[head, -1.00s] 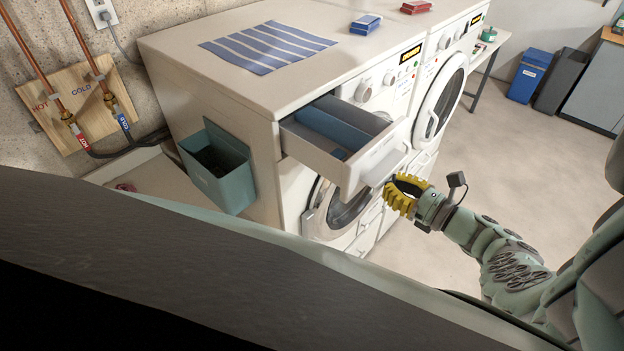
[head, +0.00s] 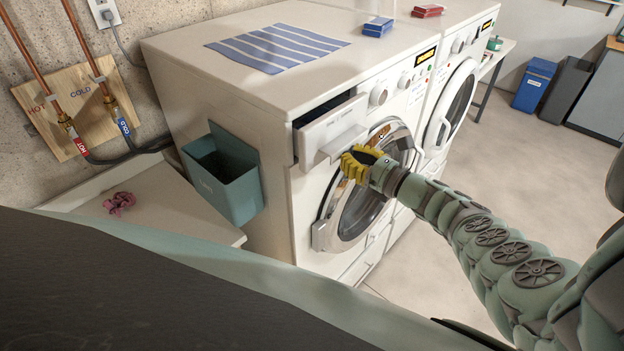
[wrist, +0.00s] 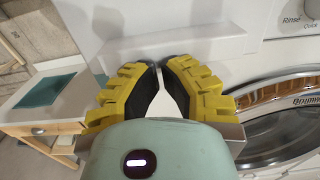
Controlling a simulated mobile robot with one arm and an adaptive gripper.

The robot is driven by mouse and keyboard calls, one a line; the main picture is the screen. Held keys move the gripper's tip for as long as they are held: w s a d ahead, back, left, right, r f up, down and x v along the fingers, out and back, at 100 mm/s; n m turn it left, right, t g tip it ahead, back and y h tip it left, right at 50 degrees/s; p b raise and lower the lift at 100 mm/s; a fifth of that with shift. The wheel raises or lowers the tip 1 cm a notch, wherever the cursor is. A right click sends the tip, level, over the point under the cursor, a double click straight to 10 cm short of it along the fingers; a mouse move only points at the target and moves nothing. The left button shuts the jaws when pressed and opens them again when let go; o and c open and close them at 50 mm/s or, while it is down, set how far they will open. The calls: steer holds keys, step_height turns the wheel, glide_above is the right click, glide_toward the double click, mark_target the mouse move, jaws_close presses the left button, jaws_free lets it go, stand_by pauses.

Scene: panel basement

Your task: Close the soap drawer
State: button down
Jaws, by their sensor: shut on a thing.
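The soap drawer (head: 330,128) is a white drawer at the upper left of the near washing machine's front. My gripper (head: 356,164), with yellow ribbed fingers, is at the handle's right end. In the wrist view its dark fingertips (wrist: 163,72) are close together just below the handle bar. The exact contact is partly hidden by the fingers.
The round door (head: 362,205) of the washing machine (head: 275,150) is right below my gripper. A teal bin (head: 228,180) hangs on the machine's left side. A striped cloth (head: 275,48) lies on top.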

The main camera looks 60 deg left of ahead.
mark_target(338, 150)
steer(key=shift+b+x, duration=1.2)
steer(key=shift+x, duration=0.85)
steer(key=shift+f, duration=0.1)
steer(key=shift+d, duration=0.15)
steer(key=p+v, duration=0.4)
steer(key=v, duration=1)
